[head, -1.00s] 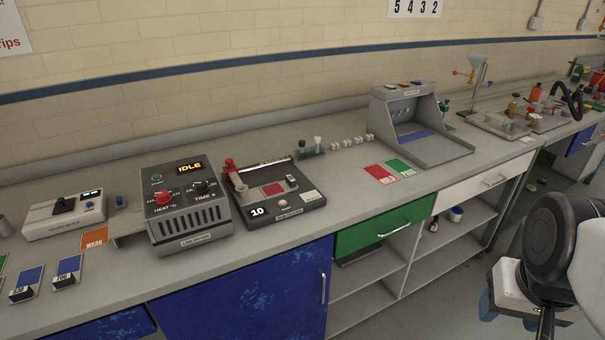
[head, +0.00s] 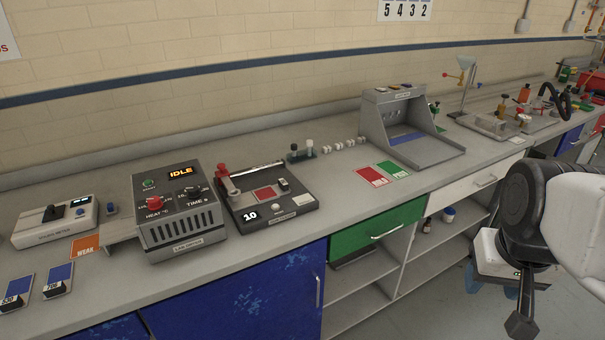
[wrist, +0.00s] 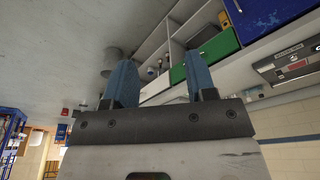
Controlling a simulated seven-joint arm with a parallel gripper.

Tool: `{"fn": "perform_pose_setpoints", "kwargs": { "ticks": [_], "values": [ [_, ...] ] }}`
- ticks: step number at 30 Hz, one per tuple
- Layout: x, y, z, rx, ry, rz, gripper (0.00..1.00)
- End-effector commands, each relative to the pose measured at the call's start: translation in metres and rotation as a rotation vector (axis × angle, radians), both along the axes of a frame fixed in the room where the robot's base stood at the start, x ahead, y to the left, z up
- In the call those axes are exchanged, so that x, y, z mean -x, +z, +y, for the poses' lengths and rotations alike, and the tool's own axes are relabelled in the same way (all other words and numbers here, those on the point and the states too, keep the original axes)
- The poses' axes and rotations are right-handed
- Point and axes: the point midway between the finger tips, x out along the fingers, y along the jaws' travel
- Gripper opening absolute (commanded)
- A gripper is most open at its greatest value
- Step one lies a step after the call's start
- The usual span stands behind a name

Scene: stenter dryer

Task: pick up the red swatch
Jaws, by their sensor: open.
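A small red swatch (head: 265,193) lies flat on the dark plate device (head: 270,208) marked 10, in the middle of the bench in the head view. My gripper (wrist: 161,78) shows in the wrist view with its two blue fingers apart and nothing between them. My arm (head: 545,215) is at the right of the head view, in front of the bench and well away from the swatch.
The grey dryer box (head: 178,212), reading IDLE, stands just left of the plate device. A red card (head: 372,176) and a green card (head: 394,169) lie to its right, before a grey booth (head: 408,130). Bench space between plate and cards is clear.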

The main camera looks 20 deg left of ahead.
Motion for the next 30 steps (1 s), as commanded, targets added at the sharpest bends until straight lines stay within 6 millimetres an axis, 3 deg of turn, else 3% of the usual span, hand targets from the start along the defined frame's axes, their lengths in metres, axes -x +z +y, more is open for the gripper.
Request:
{"fn": "perform_pose_setpoints", "kwargs": {
  "ticks": [16, 30],
  "values": [
    [-0.133, 0.032, 0.066, 0.013, 0.181, 0.052, 0.51],
    [-0.242, 0.029, 0.152, 0.028, 0.339, 0.097, 0.51]
  ]
}}
